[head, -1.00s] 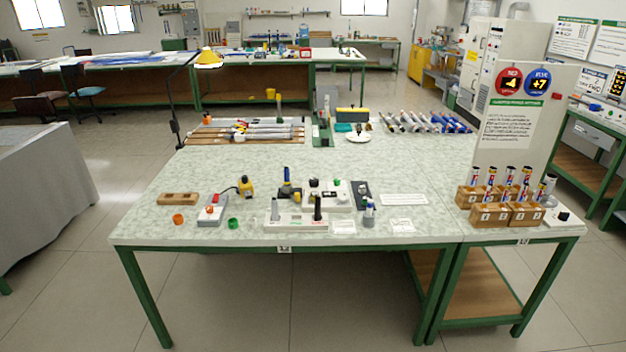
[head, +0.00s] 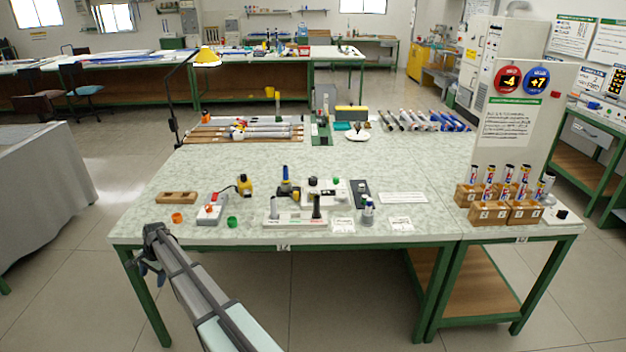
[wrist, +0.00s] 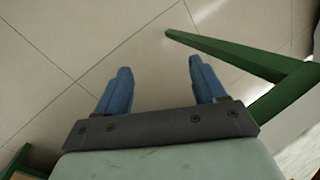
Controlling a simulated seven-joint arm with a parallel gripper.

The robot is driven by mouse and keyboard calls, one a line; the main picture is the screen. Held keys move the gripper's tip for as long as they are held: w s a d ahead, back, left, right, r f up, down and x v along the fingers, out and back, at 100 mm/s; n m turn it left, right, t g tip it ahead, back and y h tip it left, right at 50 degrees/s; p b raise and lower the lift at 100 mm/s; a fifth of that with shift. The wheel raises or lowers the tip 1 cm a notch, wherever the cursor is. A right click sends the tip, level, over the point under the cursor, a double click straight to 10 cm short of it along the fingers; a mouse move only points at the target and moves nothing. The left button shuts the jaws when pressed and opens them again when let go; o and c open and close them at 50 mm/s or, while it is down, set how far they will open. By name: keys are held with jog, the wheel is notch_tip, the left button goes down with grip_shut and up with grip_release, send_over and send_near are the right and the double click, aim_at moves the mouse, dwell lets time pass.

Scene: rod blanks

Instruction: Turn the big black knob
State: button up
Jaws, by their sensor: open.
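A white box with a black knob (head: 562,214) sits at the right front corner of the table. Small dark knobs (head: 314,181) also show on a white panel unit (head: 325,197) at the middle of the table. At this size I cannot tell which knob is the big one. My gripper (head: 149,272) is off the table's front left corner, low beside the edge and far from these knobs. In the wrist view its two blue fingers (wrist: 160,68) are apart with nothing between them, over bare floor. No knob shows in the wrist view.
The table's front edge (head: 350,240) and a green leg (wrist: 245,57) are close to my gripper. Wooden blocks with several upright tubes (head: 490,208) stand beside the right box.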

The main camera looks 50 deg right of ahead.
jog(key=w+d+r+m+t, duration=0.1)
jog(key=w+d+r, duration=0.4)
jog(key=w+r, duration=0.45)
jog(key=w+d+r+m+t, duration=0.15)
jog(key=w+d+r, duration=0.4)
jog(key=r, duration=0.75)
jog(key=d+r+n, duration=0.2)
jog(key=d+r, duration=0.1)
jog(key=d, duration=1.1)
jog(key=r+n+g+h, duration=0.25)
jog(key=n+g, duration=0.25)
jog(key=n, duration=0.3)
send_over(313, 179)
notch_tip(313, 179, down, 14)
jog(key=shift+w+d+r, duration=0.1)
jog(key=shift+d+r, duration=0.05)
jog(key=shift+c, duration=0.4)
